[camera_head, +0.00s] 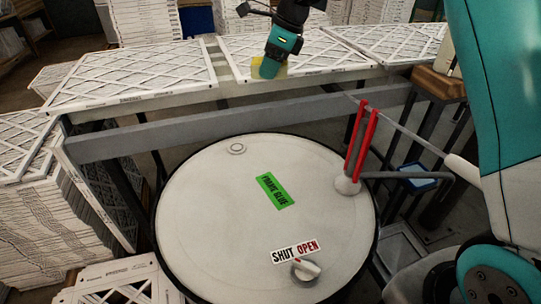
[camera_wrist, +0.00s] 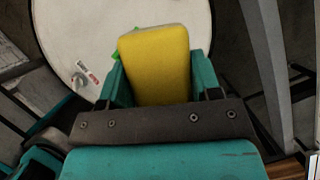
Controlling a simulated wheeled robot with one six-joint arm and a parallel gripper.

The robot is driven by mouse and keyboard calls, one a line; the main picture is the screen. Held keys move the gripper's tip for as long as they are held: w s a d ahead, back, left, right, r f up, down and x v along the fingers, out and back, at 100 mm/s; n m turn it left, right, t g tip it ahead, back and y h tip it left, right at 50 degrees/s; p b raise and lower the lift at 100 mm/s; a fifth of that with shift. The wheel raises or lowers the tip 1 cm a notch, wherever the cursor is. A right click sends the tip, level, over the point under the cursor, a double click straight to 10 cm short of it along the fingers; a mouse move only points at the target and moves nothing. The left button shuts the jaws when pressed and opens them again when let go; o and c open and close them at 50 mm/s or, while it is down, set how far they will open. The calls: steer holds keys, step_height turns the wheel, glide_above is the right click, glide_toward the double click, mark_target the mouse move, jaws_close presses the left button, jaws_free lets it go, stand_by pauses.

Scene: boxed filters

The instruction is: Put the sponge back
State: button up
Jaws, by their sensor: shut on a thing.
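My gripper (camera_wrist: 160,85) is shut on a yellow sponge (camera_wrist: 156,58), which stands out between the two teal fingers in the wrist view. In the head view the sponge (camera_head: 264,69) shows at the tip of my gripper (camera_head: 272,62), at the top centre. There it appears in front of the middle filter panel, above the near edge of the rack. I cannot tell whether the sponge touches the panel. Part of the sponge is hidden behind the gripper in the head view.
A white drum lid (camera_head: 210,215) with a green "FRAME GLUE" label, a knob and red upright handles (camera_head: 360,140) fills the middle. A grey rail (camera_head: 230,120) crosses behind it. White filter panels (camera_head: 140,75) lie along the rack. A blue-rimmed container (camera_head: 416,182) stands right of the drum.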

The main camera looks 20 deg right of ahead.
mark_target(266, 159)
step_height(266, 159, down, 26)
steer(key=p, duration=0.3)
steer(key=shift+f+p, duration=0.2)
steer(key=shift+p, duration=0.1)
steer(key=shift+f, duration=0.1)
steer(key=shift+f, duration=0.1)
steer(key=o, duration=0.8)
